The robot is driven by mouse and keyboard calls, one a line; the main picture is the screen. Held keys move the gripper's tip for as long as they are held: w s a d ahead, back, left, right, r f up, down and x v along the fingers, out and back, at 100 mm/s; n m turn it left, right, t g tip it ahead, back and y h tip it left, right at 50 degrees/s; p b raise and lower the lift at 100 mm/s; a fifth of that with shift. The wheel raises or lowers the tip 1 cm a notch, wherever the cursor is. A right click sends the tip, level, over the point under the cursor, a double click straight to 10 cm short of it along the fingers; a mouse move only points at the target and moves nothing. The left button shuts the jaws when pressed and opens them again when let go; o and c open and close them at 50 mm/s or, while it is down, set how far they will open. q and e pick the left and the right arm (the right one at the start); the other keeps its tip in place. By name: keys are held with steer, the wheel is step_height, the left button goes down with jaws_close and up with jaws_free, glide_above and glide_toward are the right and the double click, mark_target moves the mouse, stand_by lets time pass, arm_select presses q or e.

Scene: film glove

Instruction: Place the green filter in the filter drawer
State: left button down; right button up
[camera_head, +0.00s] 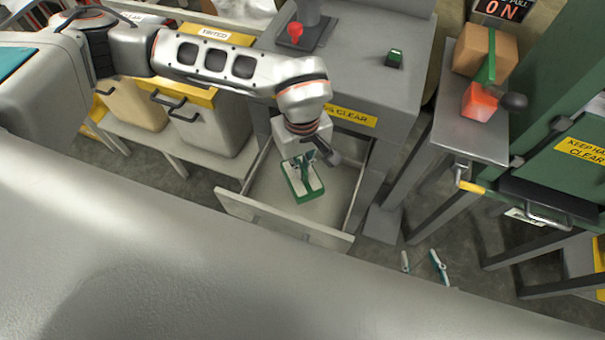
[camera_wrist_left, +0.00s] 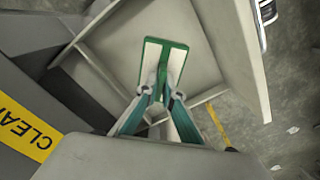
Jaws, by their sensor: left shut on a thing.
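The green filter (camera_head: 291,183) is a flat panel with a green rim and pale faces. It also shows in the left wrist view (camera_wrist_left: 152,60). My left gripper (camera_head: 304,160) is shut on it from above, with the fingertips at its middle bar. The filter drawer (camera_head: 325,205) is pulled open under the grey machine, and the filter is over its interior. I cannot tell whether it touches the drawer floor. My right gripper (camera_head: 420,259) shows only as two separated fingers at the lower right, open and apart from the filter.
The grey machine (camera_head: 379,75) with a red knob and a green button stands behind the drawer. Bins (camera_head: 213,125) with yellow labels stand at the left. A side table (camera_head: 455,125) at the right holds a cardboard box (camera_head: 478,52) and a red block (camera_head: 480,100).

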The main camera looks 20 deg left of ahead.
arm_select(q)
step_height(320, 180, down, 4)
steer(key=shift+r+b, duration=0.1)
steer(key=shift+b, duration=0.25)
steer(key=shift+f, duration=0.35)
steer(key=c, duration=2.2)
jaws_free()
steer(key=shift+f, duration=0.1)
